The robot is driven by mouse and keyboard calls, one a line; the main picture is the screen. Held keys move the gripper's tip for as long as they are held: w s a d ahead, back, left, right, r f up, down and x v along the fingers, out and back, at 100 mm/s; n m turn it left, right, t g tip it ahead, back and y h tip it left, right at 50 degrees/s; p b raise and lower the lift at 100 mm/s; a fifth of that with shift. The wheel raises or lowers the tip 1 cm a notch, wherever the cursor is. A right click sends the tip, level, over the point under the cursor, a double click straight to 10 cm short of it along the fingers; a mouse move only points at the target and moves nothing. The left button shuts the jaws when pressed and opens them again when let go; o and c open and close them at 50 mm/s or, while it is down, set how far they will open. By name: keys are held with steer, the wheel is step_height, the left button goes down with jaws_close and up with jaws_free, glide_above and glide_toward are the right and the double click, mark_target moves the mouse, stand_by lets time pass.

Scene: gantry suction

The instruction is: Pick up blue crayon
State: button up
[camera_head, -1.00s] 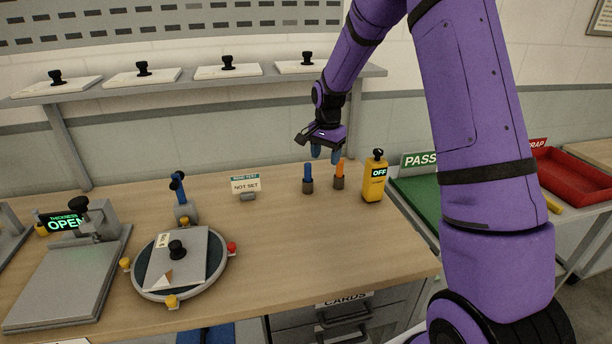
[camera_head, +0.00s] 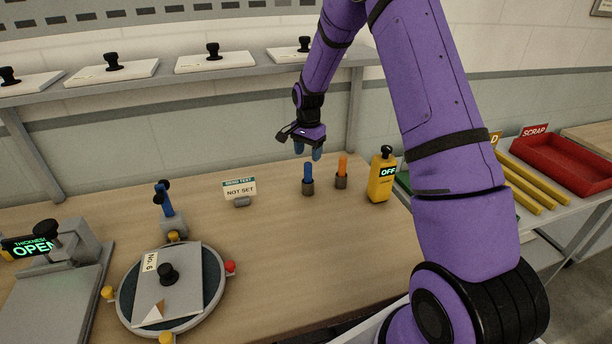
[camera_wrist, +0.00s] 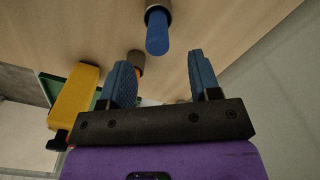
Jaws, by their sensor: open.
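The blue crayon (camera_head: 308,173) stands upright in a small dark holder (camera_head: 308,188) on the wooden bench. In the wrist view the blue crayon (camera_wrist: 158,35) shows beyond the fingertips, near the gap between them. My gripper (camera_head: 308,151) is open and empty, just above and behind the crayon, with blue fingers. In the wrist view the two fingers of my gripper (camera_wrist: 162,72) are spread apart and do not touch the crayon.
An orange crayon (camera_head: 343,166) stands in its own holder just right of the blue one. A yellow box (camera_head: 381,180) marked OFF is farther right. A "NOT SET" sign (camera_head: 240,188) stands to the left. The bench (camera_head: 270,260) in front is clear.

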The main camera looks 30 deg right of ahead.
mark_target(308, 163)
steer(key=shift+s+a+f, duration=0.1)
steer(key=shift+s+f, duration=0.05)
steer(key=shift+f, duration=3)
steer(key=c, duration=1)
